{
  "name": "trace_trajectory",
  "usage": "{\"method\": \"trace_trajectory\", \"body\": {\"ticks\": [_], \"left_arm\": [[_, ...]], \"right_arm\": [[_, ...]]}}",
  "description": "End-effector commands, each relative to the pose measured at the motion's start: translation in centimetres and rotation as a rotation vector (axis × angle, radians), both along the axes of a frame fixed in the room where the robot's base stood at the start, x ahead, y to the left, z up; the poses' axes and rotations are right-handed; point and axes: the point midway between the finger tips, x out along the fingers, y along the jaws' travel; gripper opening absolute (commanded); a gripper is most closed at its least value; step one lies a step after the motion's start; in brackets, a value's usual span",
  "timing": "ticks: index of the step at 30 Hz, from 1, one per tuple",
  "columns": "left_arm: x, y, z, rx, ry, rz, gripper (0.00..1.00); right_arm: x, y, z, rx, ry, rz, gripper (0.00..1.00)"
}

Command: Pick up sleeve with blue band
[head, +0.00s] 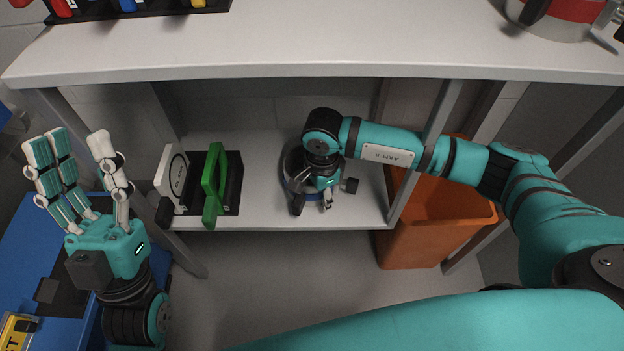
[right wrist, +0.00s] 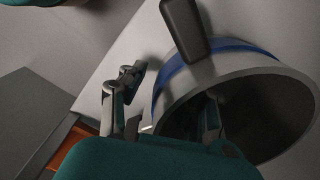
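The sleeve with the blue band is a wide grey ring-like tube on the lower shelf. In the head view only parts of the sleeve (head: 289,164) show, as my right gripper covers most of it. In the right wrist view the sleeve (right wrist: 228,65) shows its dark round opening and blue band. My right gripper (head: 324,200) is directly over it, pointing down with fingers spread. One dark fingertip overlaps the band in the right wrist view; contact cannot be told. My left gripper (head: 75,147) is open and empty, fingers up, far from the sleeve.
A black rack (head: 232,184) holds a white plate (head: 173,180) and a green frame (head: 214,186) left of the sleeve. An upper shelf (head: 320,52) overhangs. A metal post stands by my right forearm. An orange bin (head: 425,225) is at right, a blue surface (head: 30,255) at left.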

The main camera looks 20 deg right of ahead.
Motion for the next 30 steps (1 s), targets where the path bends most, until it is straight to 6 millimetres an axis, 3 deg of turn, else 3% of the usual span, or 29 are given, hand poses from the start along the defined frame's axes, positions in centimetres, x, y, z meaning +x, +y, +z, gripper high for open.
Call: {"method": "trace_trajectory", "body": {"ticks": [1,7,26,30], "left_arm": [[0.01,0.0,0.0,0.0,0.0,0.0,0.4],[0.02,-0.01,-0.01,0.0,0.001,0.0,0.4],[0.08,-0.01,0.05,0.002,0.005,0.001,0.4],[0.89,-0.19,-0.3,0.016,0.054,0.002,0.4]], "right_arm": [[-0.01,0.01,0.0,0.0,0.0,0.0,0.26],[-0.01,0.01,0.01,0.0,0.0,0.0,0.0],[0.06,0.03,0.24,0.0,-0.002,0.0,0.0],[0.07,0.01,0.77,0.0,-0.002,0.0,0.0]]}}
